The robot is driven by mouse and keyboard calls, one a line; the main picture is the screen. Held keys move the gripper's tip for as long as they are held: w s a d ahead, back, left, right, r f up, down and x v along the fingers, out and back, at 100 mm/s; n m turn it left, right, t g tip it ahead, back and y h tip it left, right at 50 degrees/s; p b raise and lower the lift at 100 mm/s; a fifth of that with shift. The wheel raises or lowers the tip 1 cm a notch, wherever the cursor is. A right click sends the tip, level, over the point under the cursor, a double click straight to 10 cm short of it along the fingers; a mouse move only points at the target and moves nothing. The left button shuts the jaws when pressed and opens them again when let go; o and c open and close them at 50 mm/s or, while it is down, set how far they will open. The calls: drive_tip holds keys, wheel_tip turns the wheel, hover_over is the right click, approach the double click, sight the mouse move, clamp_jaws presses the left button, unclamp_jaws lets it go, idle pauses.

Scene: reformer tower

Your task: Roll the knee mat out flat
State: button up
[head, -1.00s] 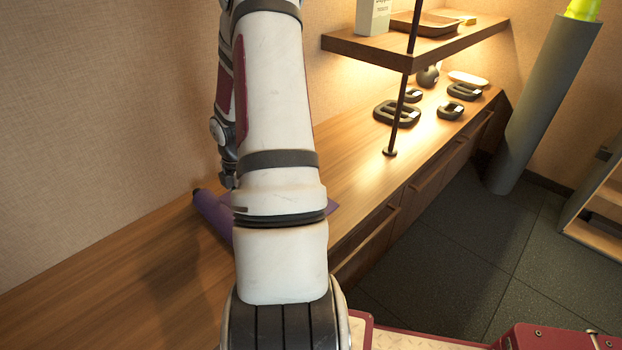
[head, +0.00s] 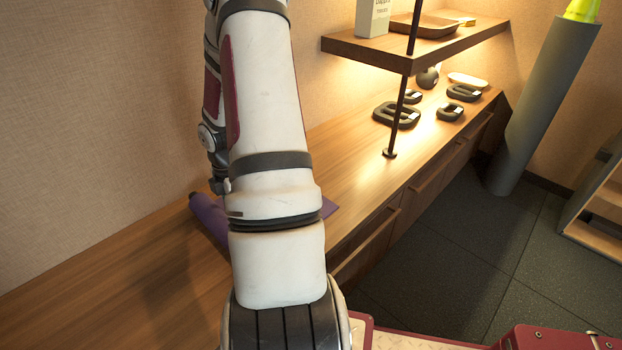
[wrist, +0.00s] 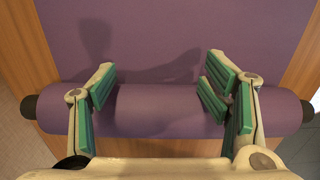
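The purple knee mat (head: 208,214) lies on the wooden counter, mostly behind my arm in the head view. In the wrist view, a flat purple sheet (wrist: 150,35) stretches away from a roll (wrist: 160,110) with dark ends. My gripper (wrist: 160,80) is open over the roll, its green-padded fingers spread wide along the roll's length. Purple shows between the fingers and nothing is pinched. I cannot tell whether the fingers touch the roll. In the head view the fingertips are not clear.
The counter (head: 110,285) is bare at the near left. A dark post (head: 397,120) holds a shelf (head: 420,45) above the counter's far part, where several dark weights (head: 396,114) sit. A wall runs along the counter's left side. A tall grey cylinder (head: 535,100) stands at the right.

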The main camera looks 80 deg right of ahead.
drive_tip(key=shift+w+a, duration=0.5)
drive_tip(key=shift+a, duration=0.35)
drive_tip(key=shift+a, duration=0.1)
drive_tip(key=shift+w+a+b, duration=0.1)
drive_tip(key=shift+w+a, duration=0.6)
drive_tip(key=shift+a, duration=0.4)
drive_tip(key=shift+w+a+b, duration=0.15)
drive_tip(key=shift+w+a, duration=0.5)
drive_tip(key=shift+a, duration=0.45)
drive_tip(key=shift+w+a+b, duration=0.1)
drive_tip(key=shift+w+a, duration=0.6)
drive_tip(key=shift+a, duration=0.4)
drive_tip(key=shift+a, duration=0.1)
drive_tip(key=shift+w+a, duration=0.55)
drive_tip(key=shift+a, duration=0.35)
drive_tip(key=shift+w+a, duration=0.55)
drive_tip(key=shift+a, duration=0.35)
drive_tip(key=shift+w+a, duration=0.55)
drive_tip(key=shift+a, duration=0.35)
drive_tip(key=shift+s+d+p, duration=0.15)
drive_tip(key=shift+s+d, duration=0.15)
drive_tip(key=shift+d, duration=0.2)
drive_tip(key=shift+s+d+p, duration=0.15)
drive_tip(key=shift+s+d, duration=0.1)
drive_tip(key=shift+d, duration=0.2)
